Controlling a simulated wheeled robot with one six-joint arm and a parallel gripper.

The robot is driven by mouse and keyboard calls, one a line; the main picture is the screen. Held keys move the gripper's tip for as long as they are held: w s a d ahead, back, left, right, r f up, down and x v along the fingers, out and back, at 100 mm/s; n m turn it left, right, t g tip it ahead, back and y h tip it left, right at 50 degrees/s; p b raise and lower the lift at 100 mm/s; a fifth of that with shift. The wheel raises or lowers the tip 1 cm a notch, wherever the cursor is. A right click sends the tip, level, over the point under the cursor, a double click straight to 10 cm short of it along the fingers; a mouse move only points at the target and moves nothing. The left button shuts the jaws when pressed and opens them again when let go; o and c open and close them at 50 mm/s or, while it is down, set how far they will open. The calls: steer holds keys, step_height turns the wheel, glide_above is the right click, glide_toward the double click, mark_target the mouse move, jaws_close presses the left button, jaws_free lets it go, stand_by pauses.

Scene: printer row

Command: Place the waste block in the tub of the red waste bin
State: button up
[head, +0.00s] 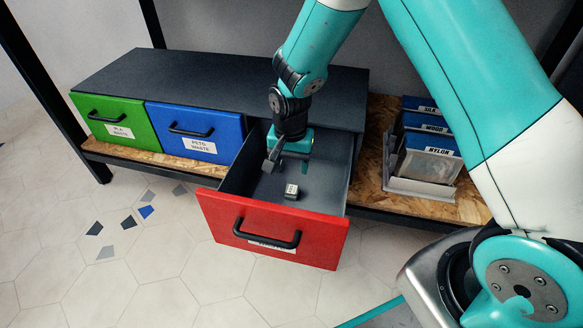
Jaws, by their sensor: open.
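The red waste bin (220,209) is a drawer pulled out of the dark cabinet, with a black handle (267,235) on its red front. Its dark tub (239,177) is open at the top. The waste block (292,191), a small grey cube with a pale label on top, lies inside the tub, toward the front right. My gripper (284,165) is open and empty over the back part of the tub. It is behind the block in the picture and apart from it.
The closed green drawer (106,117) and blue drawer (195,133) are left of the red one in the cabinet (225,82). A rack of labelled blue-topped holders (425,150) stands on the wooden shelf (463,205) to the right. Dark and blue tiles mark the pale floor (80,270).

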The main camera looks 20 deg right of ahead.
steer(key=s+a+r+n+y, duration=0.1)
steer(key=s+a+r+n, duration=0.2)
steer(key=r, duration=0.5)
steer(key=s+a+r+n+y, duration=0.1)
steer(key=s+r+n, duration=0.2)
steer(key=s+r, duration=0.4)
steer(key=s+r+n+y, duration=0.2)
steer(key=s+r+n, duration=0.6)
steer(key=s, duration=0.6)
step_height(320, 180, up, 2)
steer(key=shift+s+a+r, duration=0.2)
steer(key=shift+s+a, duration=0.1)
steer(key=shift+s, duration=0.05)
steer(key=shift+c, duration=0.3)
